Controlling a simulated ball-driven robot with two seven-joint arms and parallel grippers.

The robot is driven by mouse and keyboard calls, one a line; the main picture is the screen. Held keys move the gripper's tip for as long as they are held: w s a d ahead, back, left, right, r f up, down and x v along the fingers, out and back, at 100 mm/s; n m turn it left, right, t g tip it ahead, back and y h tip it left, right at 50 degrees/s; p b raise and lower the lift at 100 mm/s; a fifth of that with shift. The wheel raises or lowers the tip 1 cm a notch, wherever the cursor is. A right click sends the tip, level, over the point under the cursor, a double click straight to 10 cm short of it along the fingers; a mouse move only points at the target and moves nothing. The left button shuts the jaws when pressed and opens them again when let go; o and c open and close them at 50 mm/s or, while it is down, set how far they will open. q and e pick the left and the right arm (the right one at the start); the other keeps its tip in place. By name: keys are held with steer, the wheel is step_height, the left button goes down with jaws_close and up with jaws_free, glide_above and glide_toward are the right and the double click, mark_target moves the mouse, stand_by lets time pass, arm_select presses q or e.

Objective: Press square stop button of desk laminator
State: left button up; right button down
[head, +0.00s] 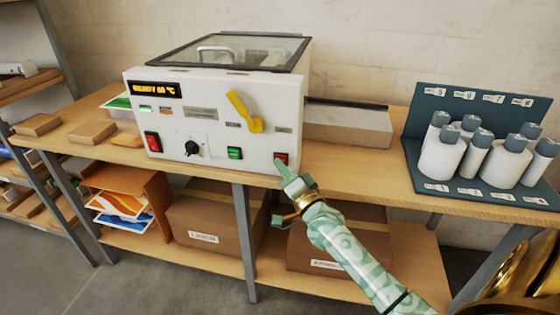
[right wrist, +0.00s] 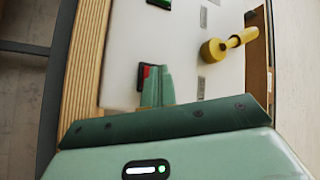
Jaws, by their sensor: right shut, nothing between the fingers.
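The white desk laminator (head: 215,118) stands on the wooden bench, its front panel facing me. The red square stop button (head: 281,157) is at the panel's lower right. My right gripper (head: 283,165) is shut and empty, with its fingertips at the lower edge of this button. In the right wrist view the shut fingers (right wrist: 156,88) overlap the red button (right wrist: 145,76) and partly hide it. I cannot tell whether they touch it or press it. The green button (head: 234,153) is to its left. My left gripper is not in view.
A yellow lever (head: 243,112) sticks out above the buttons. A black knob (head: 192,148) and a red rocker switch (head: 153,142) are further left. A blue rack (head: 475,192) with white bottles stands at right. Cardboard boxes (head: 215,222) fill the lower shelf.

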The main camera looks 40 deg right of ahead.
steer(key=shift+s+a+p, duration=0.55)
steer(key=shift+a, duration=0.05)
steer(key=s+a+p, duration=0.2)
steer(key=s+a, duration=0.1)
steer(key=shift+s+a+p, duration=0.15)
steer(key=shift+a+p, duration=0.2)
steer(key=shift+a, duration=0.05)
stand_by(0.8)
